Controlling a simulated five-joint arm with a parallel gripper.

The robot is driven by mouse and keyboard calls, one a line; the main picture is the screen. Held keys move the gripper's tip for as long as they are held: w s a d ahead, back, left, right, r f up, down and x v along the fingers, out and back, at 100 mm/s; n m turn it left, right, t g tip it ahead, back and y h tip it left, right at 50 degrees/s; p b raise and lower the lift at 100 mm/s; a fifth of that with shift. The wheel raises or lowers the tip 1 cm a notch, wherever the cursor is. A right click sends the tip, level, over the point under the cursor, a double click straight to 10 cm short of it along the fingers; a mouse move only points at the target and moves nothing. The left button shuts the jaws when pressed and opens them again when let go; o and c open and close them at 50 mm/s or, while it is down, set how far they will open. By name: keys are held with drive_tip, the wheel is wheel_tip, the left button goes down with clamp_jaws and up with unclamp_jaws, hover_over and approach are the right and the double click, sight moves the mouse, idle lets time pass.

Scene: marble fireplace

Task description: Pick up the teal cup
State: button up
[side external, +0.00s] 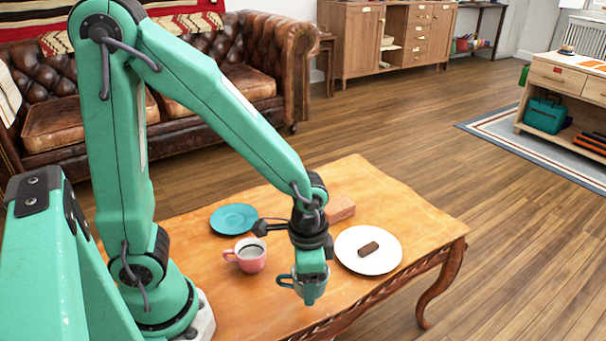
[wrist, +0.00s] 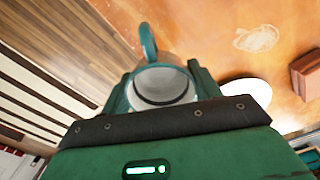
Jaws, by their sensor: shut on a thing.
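The teal cup (side external: 285,282) is at my gripper near the front of the wooden table, with its handle toward the left. In the wrist view the cup (wrist: 147,45) shows from above, with a pale inside and its teal handle pointing up the picture. My gripper (side external: 311,287) points down and is shut on the cup, with one jaw on each side of it in the wrist view. The near jaw hides much of the cup in the side view. I cannot tell whether the cup's base touches the table.
A white plate (side external: 352,261) bearing a brown piece (side external: 369,249) lies close to the right. A reddish-brown block (side external: 341,208) is behind. The table's (side external: 430,228) right end is bare.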

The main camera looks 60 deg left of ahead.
drive_tip(key=s+d+r, duration=0.5)
drive_tip(key=s+d, duration=0.1)
drive_tip(key=s, duration=0.1)
drive_tip(key=shift+d+r, duration=0.3)
drive_tip(key=shift+r, duration=0.05)
drive_tip(key=shift+w+a, duration=0.1)
drive_tip(key=shift+w, duration=0.05)
idle(0.5)
drive_tip(key=w+a+n, duration=0.8)
drive_tip(key=a+n, duration=0.3)
drive_tip(key=a, duration=0.1)
drive_tip(key=a+r+n, duration=0.1)
drive_tip(key=a+n, duration=1.1)
drive_tip(key=a, duration=0.4)
drive_tip(key=s+a+f, duration=0.1)
drive_tip(key=a+f, duration=0.1)
drive_tip(key=a, duration=0.1)
drive_tip(key=s+a+f, duration=0.1)
drive_tip(key=a+f, duration=0.1)
drive_tip(key=a, duration=0.2)
drive_tip(key=s+a+f, duration=0.1)
drive_tip(key=a+f, duration=0.2)
drive_tip(key=a, duration=0.1)
drive_tip(key=shift+s, duration=0.15)
drive_tip(key=shift+f, duration=0.2)
